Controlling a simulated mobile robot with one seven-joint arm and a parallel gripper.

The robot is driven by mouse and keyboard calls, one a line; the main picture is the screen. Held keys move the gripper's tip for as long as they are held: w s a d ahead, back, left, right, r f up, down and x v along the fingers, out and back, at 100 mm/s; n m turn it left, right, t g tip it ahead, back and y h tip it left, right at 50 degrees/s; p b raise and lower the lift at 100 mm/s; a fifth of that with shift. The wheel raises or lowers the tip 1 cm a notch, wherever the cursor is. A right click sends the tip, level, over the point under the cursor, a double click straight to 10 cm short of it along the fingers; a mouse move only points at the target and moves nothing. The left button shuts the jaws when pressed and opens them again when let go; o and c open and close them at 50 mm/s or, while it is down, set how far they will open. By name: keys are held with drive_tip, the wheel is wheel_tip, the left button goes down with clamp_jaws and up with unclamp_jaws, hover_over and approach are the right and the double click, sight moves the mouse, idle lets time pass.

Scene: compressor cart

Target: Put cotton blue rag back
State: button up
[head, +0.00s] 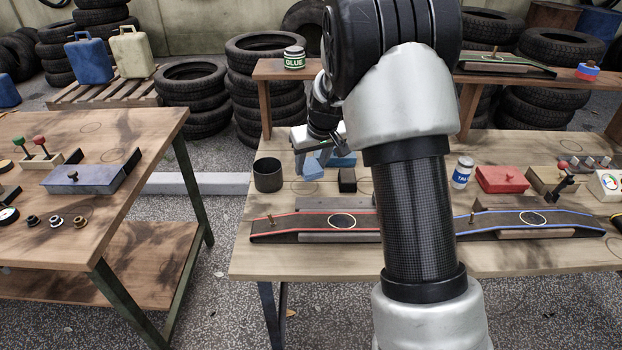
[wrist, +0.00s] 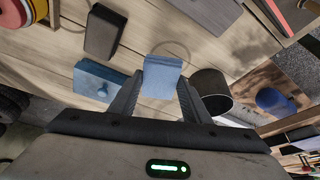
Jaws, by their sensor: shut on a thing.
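The blue rag (wrist: 162,76) is a small folded light-blue block between the fingers of my gripper (wrist: 161,90) in the wrist view. My gripper is shut on it. In the head view the rag (head: 312,169) hangs below my gripper (head: 314,155), low over the far left part of the middle workbench (head: 250,255). I cannot tell whether it touches the wood. A thin circle outline (wrist: 172,46) is drawn on the wood just beyond the rag in the wrist view.
A dark open can (head: 268,175) stands left of the rag. A blue box with a knob (wrist: 98,85) and a dark block (head: 347,180) stand on the other side. Red-edged ramp (head: 275,228) lies in front. A glue jar (head: 294,58) stands on the raised shelf behind.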

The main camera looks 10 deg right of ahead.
sight(311, 176)
wheel_tip(311, 176, down, 4)
drive_tip(key=shift+f+b, duration=0.1)
drive_tip(key=shift+b, duration=0.35)
drive_tip(key=shift+f, duration=0.15)
drive_tip(key=o, duration=0.9)
drive_tip(key=shift+o, duration=0.2)
